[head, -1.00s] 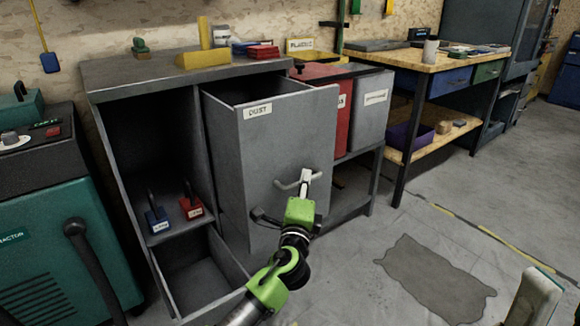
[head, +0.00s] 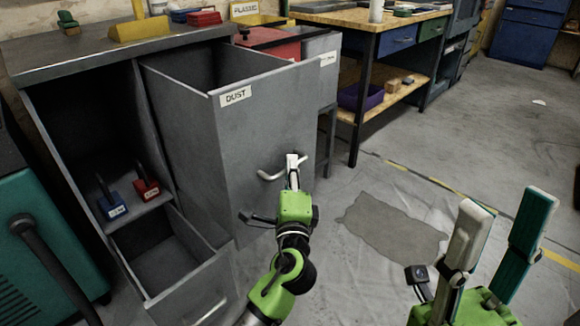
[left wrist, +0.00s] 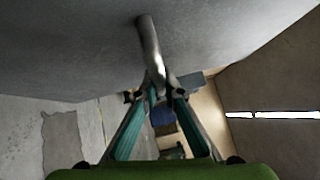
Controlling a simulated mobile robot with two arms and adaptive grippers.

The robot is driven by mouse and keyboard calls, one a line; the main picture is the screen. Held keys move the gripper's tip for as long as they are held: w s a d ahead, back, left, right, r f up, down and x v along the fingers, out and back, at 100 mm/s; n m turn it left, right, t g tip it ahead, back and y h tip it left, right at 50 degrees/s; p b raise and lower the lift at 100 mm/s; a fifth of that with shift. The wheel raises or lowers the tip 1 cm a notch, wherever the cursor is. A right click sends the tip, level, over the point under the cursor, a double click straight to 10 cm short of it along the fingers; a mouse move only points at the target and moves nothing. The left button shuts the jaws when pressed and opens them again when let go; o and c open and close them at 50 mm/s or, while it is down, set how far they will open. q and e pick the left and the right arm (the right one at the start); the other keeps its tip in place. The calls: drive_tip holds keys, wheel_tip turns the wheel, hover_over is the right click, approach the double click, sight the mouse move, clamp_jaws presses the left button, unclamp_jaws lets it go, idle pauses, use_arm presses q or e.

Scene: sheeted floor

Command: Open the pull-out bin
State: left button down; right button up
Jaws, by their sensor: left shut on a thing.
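The grey pull-out bin (head: 260,140), labelled DUST, stands well out of the grey cabinet, its open top showing a dark inside. Its front carries a curved metal handle (head: 270,175). My left gripper (head: 292,162) is shut on this handle; in the left wrist view the handle (left wrist: 150,50) runs down between the fingertips (left wrist: 160,92). My right gripper (head: 502,225) is at the lower right, its two fingers spread apart and empty, away from the bin.
A lower drawer (head: 190,290) stands open below left. Small blue (head: 112,205) and red (head: 146,188) tools sit on a cabinet shelf. The floor to the right is free, with a dark patch (head: 390,228).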

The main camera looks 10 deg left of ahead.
use_arm(q)
drive_tip(key=c, duration=2.1)
unclamp_jaws()
drive_tip(key=shift+f, duration=0.1)
drive_tip(key=shift+c, duration=0.2)
drive_tip(key=s+d+f, duration=0.1)
drive_tip(key=s, duration=1.1)
drive_tip(key=shift+d+f, duration=0.15)
drive_tip(key=shift+f, duration=0.15)
drive_tip(key=shift+w, duration=0.1)
